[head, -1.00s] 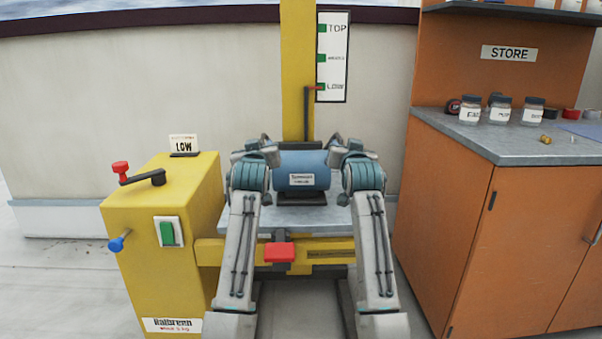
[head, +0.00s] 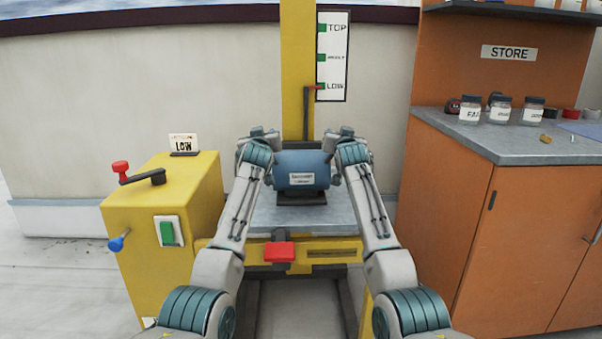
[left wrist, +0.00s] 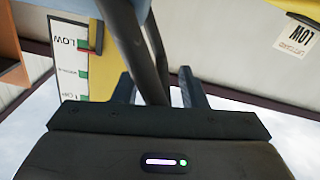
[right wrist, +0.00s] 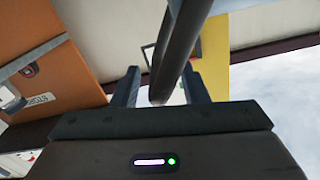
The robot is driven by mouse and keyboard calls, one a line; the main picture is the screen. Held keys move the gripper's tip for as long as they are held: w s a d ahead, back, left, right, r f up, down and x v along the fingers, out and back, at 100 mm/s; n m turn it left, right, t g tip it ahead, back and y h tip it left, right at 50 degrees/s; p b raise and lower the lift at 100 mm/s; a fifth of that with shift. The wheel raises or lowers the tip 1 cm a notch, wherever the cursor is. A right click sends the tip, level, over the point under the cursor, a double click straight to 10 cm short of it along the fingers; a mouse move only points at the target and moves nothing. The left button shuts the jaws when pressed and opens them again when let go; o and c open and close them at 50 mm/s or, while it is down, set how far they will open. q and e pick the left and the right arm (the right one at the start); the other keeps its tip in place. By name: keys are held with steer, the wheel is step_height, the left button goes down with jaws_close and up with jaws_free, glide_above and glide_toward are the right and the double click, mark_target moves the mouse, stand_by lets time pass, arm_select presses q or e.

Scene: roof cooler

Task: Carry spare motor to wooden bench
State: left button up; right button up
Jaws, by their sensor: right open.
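The spare motor (head: 302,172), a blue cylinder with a white label, rests on the grey platform (head: 270,214) of a yellow lift. My left gripper (head: 262,138) is at its left side and my right gripper (head: 346,140) at its right side. A dark bar (left wrist: 150,65) lies between the spread fingers of the left gripper in the left wrist view. Another dark bar (right wrist: 172,70) lies between the spread fingers of the right gripper in the right wrist view. Both look open. The fingertips are mostly hidden in the head view. I see no clear wooden bench.
A yellow lift box (head: 165,240) with a red-knobbed crank (head: 143,178) and green switch (head: 168,231) stands at left. The yellow mast (head: 297,70) rises behind the motor. An orange cabinet (head: 500,240) with jars (head: 500,110) on its grey top stands close at right.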

arm_select(q)
steer(key=shift+w, duration=0.1)
arm_select(e)
steer(key=shift+w, duration=0.1)
arm_select(q)
jaws_close()
arm_select(e)
jaws_close()
arm_select(q)
steer(key=shift+d, duration=0.15)
arm_select(e)
steer(key=shift+a, duration=0.2)
stand_by(0.7)
arm_select(q)
steer(key=shift+r, duration=0.3)
arm_select(e)
steer(key=shift+r, duration=0.3)
arm_select(q)
steer(key=shift+w, duration=0.1)
